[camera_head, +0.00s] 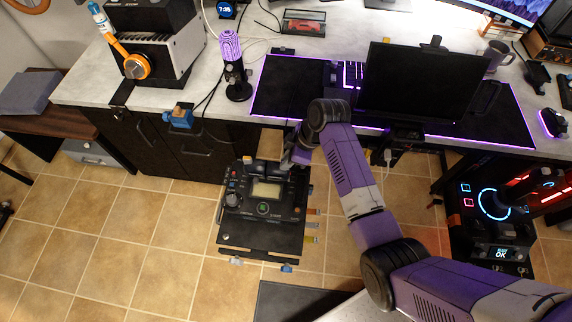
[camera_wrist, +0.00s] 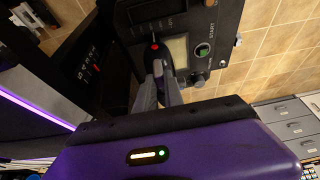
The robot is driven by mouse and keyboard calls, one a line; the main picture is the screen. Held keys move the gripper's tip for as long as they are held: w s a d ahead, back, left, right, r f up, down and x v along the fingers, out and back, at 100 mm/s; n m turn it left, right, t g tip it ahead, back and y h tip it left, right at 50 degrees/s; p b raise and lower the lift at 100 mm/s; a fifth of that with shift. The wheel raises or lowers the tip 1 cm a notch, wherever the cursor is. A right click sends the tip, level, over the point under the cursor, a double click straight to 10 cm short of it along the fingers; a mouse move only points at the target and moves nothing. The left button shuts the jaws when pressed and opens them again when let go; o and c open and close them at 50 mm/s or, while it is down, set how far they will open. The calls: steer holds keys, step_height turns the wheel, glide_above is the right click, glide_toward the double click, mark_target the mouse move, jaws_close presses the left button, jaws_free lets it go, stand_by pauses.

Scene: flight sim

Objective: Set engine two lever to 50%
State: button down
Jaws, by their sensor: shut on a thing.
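The black control panel (camera_head: 236,212) stands below the desk's front edge, with a grey screen (camera_head: 266,190) and several knobs. My gripper (camera_head: 288,163) is at the panel's upper right corner in the head view. In the wrist view my gripper (camera_wrist: 158,60) is shut on a small lever with a red tip (camera_wrist: 154,46), beside the screen (camera_wrist: 178,48). The fingers hide most of the lever and its slot. I cannot read its label or setting. Another lever with a light top (camera_head: 247,160) stands at the panel's upper edge, apart from my gripper.
The desk (camera_head: 180,93) with a dark monitor (camera_head: 420,82) lies behind and above the panel. A blue and orange device (camera_head: 180,115) is on the desk edge at left. A lit control unit (camera_head: 492,205) stands at right. The tiled floor (camera_head: 130,205) at left is clear.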

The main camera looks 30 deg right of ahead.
steer(key=c, duration=1.4)
jaws_free()
steer(key=shift+c, duration=0.2)
steer(key=v, duration=0.7)
steer(key=shift+r, duration=0.4)
steer(key=shift+d, duration=0.1)
